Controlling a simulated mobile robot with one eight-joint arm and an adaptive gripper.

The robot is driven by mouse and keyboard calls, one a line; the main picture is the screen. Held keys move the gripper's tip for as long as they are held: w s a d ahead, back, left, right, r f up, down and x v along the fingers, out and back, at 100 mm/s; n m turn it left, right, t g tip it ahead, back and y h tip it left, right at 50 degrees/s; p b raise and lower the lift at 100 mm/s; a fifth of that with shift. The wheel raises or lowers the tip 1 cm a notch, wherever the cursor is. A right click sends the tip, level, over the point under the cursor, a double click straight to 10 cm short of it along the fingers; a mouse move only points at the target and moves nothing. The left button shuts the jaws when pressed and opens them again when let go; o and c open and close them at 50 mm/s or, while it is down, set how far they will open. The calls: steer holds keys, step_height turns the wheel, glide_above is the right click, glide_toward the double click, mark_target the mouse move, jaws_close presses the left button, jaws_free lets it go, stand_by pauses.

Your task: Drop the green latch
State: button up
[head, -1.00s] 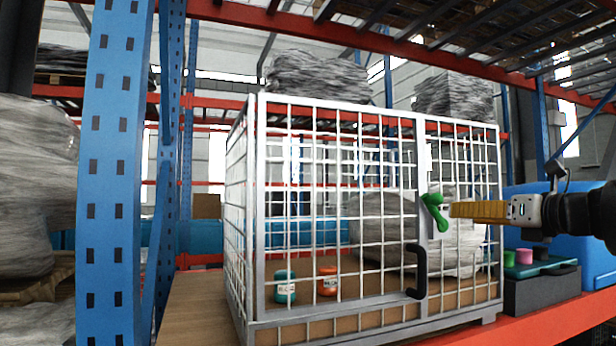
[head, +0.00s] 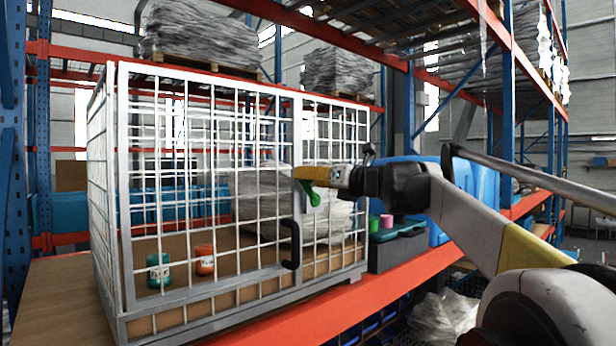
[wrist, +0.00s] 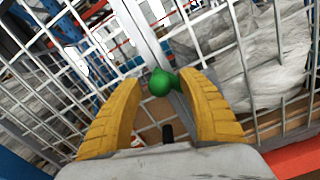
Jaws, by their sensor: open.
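The green latch (head: 312,194) is mounted on the grey door post of the wire cage (head: 121,200). Its lower end shows below my gripper in the head view, while its upper part is hidden behind the yellow fingers. My gripper (head: 300,174) reaches in from the right at the latch. In the wrist view the yellow fingers (wrist: 158,88) are open, with the rounded green end of the latch (wrist: 160,82) between and just beyond their tips. I cannot tell whether a finger touches it.
A black handle (head: 291,244) is on the cage door below the latch. A teal jar (head: 158,271) and an orange jar (head: 204,260) stand inside, with a wrapped bundle (head: 265,205) behind. A dark case (head: 398,246) with pink and green pieces sits right of the cage.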

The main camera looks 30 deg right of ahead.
steer(key=shift+c, duration=0.4)
jaws_close()
steer(key=shift+a+f, duration=0.1)
steer(key=n, duration=0.1)
steer(key=a+f+n+b, duration=0.1)
steer(key=shift+s+a+f+n, duration=0.15)
steer(key=shift+s+f+n, duration=0.05)
steer(key=shift+n, duration=0.1)
steer(key=f+n, duration=0.1)
steer(key=a+n+b, duration=0.1)
steer(key=shift+s+f+n, duration=0.15)
steer(key=shift+f+n, duration=0.2)
steer(key=shift+n, duration=0.05)
steer(key=shift+a+f+n+b, duration=0.3)
steer(key=shift+f+n+b, duration=0.5)
steer(key=shift+n, duration=0.4)
steer(key=shift+s+a+f+n+b, duration=0.1)
steer(key=shift+f+n+b, duration=0.15)
steer(key=shift+f+n, duration=0.4)
steer(key=shift+f+n+b, duration=0.2)
steer(key=shift+f+n, duration=0.1)
steer(key=shift+n, duration=0.55)
